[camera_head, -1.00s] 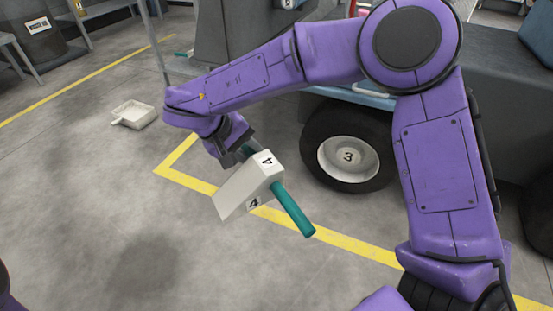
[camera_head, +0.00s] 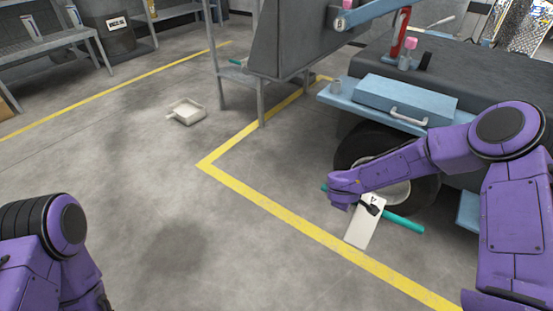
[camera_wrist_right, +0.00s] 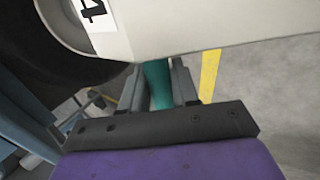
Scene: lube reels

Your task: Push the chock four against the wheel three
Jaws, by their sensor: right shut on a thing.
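The white wedge chock four (camera_head: 362,229), with its teal handle (camera_head: 404,223), is in front of wheel three (camera_head: 429,190) in the head view. My right gripper (camera_head: 366,204) is shut on the handle, which also shows between the fingers in the right wrist view (camera_wrist_right: 157,85). The chock's white side with a "4" label (camera_wrist_right: 180,25) fills the top of that view. The dark tyre (camera_wrist_right: 45,75) shows close beside it. My right arm hides part of the wheel and its number. I cannot tell whether chock and tyre touch. My left gripper is out of view.
A yellow floor line (camera_head: 290,219) runs just in front of the chock. A blue step with a toolbox (camera_head: 405,98) overhangs the wheel. A grey stand (camera_head: 300,45) is behind left. A pale tray (camera_head: 186,111) lies on open floor at left.

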